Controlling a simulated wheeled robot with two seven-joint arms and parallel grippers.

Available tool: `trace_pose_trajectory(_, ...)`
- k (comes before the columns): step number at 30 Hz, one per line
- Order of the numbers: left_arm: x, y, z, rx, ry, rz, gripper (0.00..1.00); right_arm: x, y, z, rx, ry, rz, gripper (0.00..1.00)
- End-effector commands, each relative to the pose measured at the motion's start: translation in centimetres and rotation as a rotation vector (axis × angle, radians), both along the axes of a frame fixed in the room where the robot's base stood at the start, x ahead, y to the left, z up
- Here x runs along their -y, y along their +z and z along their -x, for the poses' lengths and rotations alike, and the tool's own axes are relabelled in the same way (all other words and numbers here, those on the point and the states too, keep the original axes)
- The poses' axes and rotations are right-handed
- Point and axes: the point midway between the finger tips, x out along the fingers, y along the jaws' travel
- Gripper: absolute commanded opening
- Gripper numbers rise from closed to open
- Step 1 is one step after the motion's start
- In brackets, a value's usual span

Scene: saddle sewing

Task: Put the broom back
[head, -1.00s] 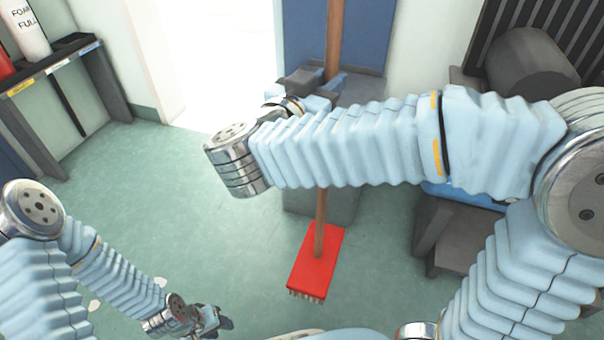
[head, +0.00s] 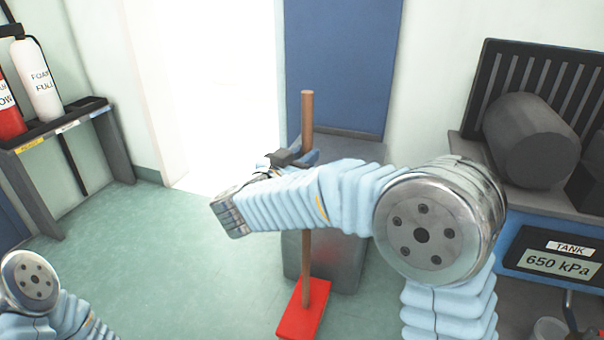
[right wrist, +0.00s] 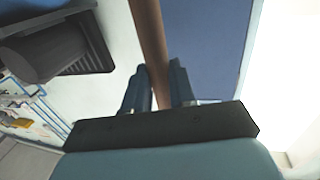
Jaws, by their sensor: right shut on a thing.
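The broom has a brown wooden handle (head: 307,122) and a red head (head: 304,312). In the head view it stands nearly upright in front of a grey box and a blue panel, with the red head low near the floor; I cannot tell if it touches. My right gripper (head: 298,158) is shut on the handle at its upper part, and my right forearm hides the middle of the handle. In the right wrist view the handle (right wrist: 150,40) runs between the two fingers (right wrist: 160,88). My left gripper is out of view; only part of my left arm shows at the lower left.
A shelf (head: 55,128) with a white foam extinguisher (head: 37,78) and a red one (head: 8,108) stands at the left. A grey box (head: 345,262) is behind the broom. A dark tank (head: 530,140) sits on a unit at the right. Green floor (head: 150,240) is open at the left.

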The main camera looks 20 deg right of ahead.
Motion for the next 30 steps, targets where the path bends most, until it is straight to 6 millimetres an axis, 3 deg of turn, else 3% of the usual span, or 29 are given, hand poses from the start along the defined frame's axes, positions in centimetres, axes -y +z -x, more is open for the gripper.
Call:
trace_pose_trajectory(5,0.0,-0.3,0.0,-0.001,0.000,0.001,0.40,0.0,-0.8,-0.7,0.003,0.000,0.001,0.00)
trace_pose_trajectory(12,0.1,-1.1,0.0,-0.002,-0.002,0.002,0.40,-0.1,-3.9,-1.0,0.003,0.000,0.001,0.00)
trace_pose_trajectory(24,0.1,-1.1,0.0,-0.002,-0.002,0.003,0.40,-0.1,-4.3,-0.9,0.004,0.001,0.000,0.00)
trace_pose_trajectory(25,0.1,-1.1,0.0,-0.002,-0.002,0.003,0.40,-0.1,-4.4,-0.9,0.000,0.001,0.000,0.29)
trace_pose_trajectory(29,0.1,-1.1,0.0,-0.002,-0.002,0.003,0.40,-0.1,-4.4,-0.9,0.000,0.000,0.000,0.49)
trace_pose_trajectory(30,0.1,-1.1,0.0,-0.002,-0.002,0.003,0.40,-0.1,-4.4,-0.9,0.000,0.001,0.000,0.50)
